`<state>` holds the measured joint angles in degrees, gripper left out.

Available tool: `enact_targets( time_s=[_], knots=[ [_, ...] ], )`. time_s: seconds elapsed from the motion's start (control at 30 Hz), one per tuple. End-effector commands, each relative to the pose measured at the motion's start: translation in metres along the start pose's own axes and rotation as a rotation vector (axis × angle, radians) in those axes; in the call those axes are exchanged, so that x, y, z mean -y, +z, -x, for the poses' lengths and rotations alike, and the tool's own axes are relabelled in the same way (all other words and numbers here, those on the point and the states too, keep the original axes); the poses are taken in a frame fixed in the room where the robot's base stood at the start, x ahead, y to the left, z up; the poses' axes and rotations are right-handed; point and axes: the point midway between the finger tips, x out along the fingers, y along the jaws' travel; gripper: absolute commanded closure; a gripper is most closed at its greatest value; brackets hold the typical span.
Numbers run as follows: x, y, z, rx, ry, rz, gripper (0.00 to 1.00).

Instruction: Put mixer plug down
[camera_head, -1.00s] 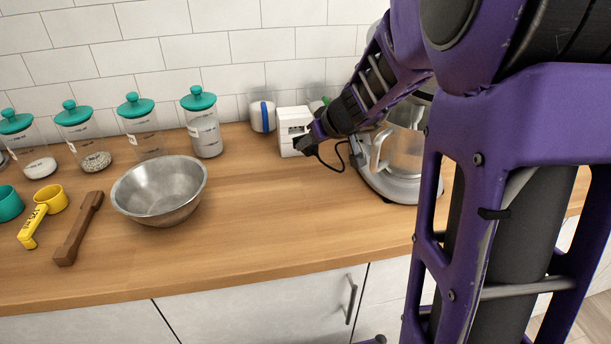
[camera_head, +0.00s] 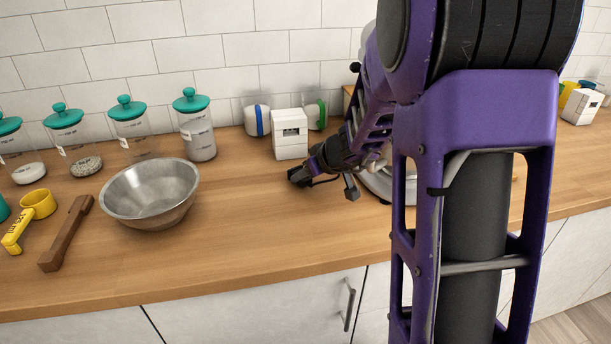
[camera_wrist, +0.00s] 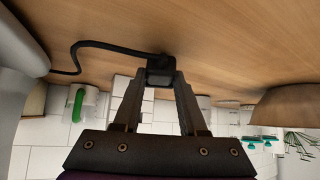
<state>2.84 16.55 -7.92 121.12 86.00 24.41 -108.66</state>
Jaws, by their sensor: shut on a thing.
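In the wrist view, my gripper (camera_wrist: 161,80) is shut on the black mixer plug (camera_wrist: 160,64). The plug shows close to the counter surface; whether it touches is unclear. A black cord (camera_wrist: 95,45) runs from the plug towards the grey mixer (camera_wrist: 20,62) at the left. In the head view, my arm hides most of the mixer (camera_head: 378,186).
A metal bowl (camera_head: 150,205) stands left of my gripper, with a wooden tool (camera_head: 67,235) and yellow scoop (camera_head: 38,204) beyond it. Glass jars with teal lids (camera_head: 198,135) line the wall. The counter between bowl and gripper is clear.

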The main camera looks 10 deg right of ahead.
Motion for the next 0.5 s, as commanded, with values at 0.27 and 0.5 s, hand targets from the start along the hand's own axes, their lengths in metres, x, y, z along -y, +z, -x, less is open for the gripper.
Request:
enact_targets(
  time_s=[0.27,0.5],
  knots=[
    [-0.0002,0.0027,-0.0029,-0.001,0.0,-0.001,1.0],
    [-0.0002,0.0057,-0.0059,-0.001,0.0,0.0,1.0]
  ],
)
